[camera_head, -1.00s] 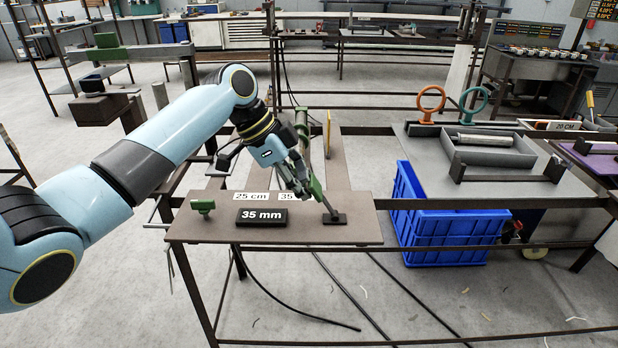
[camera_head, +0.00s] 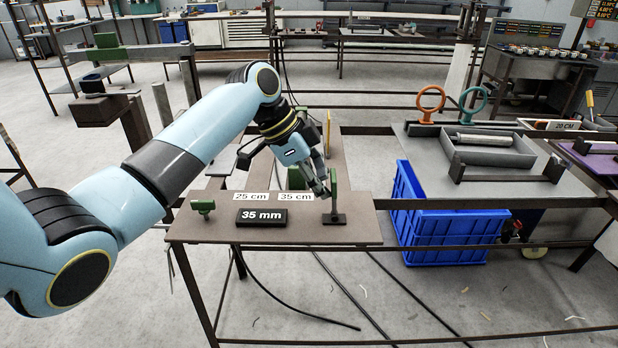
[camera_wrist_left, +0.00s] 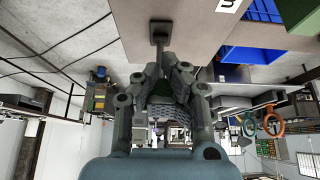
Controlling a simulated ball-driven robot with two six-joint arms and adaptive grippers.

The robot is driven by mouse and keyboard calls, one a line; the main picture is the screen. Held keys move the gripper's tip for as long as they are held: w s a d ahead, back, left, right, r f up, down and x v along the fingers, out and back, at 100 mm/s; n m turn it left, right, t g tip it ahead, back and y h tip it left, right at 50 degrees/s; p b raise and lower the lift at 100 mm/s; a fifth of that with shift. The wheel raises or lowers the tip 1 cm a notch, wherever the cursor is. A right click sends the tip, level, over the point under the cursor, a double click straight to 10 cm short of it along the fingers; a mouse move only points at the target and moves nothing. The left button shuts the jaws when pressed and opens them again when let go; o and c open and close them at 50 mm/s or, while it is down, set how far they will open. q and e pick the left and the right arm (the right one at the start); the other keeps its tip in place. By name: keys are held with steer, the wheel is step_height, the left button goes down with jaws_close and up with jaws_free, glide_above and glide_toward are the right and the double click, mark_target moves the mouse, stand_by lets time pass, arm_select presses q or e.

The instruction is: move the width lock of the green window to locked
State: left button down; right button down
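The width lock shows in the head view as a small lever with a green handle (camera_head: 334,184) on a thin dark rod. Its flat dark base (camera_head: 334,219) sits at the right front of the brown table. The lever stands about upright. My left gripper (camera_head: 324,191) is at the handle from the left. In the left wrist view, the fingers of my left gripper (camera_wrist_left: 171,66) close around the handle, with the rod running out to the base (camera_wrist_left: 160,31). The green window is mostly hidden behind my arm; a green part (camera_head: 296,178) shows. My right gripper is not in view.
A small green knob (camera_head: 203,206) stands farther left. A blue crate (camera_head: 450,225) is right of the table.

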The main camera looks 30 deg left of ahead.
arm_select(q)
steer(key=shift+w+d+r, duration=0.15)
steer(key=shift+w+d, duration=0.2)
steer(key=shift+d, duration=0.2)
steer(key=shift+w+d+r, duration=0.1)
steer(key=shift+w+d, duration=0.2)
steer(key=shift+d, duration=0.25)
steer(key=shift+a+f, duration=0.1)
steer(key=shift+s+a+f+p, duration=0.2)
steer(key=shift+s+a+p, duration=0.1)
steer(key=shift+a+p, duration=0.1)
steer(key=p+v, duration=0.6)
steer(key=v, duration=0.1)
steer(key=shift+p, duration=0.4)
steer(key=shift+f, duration=0.1)
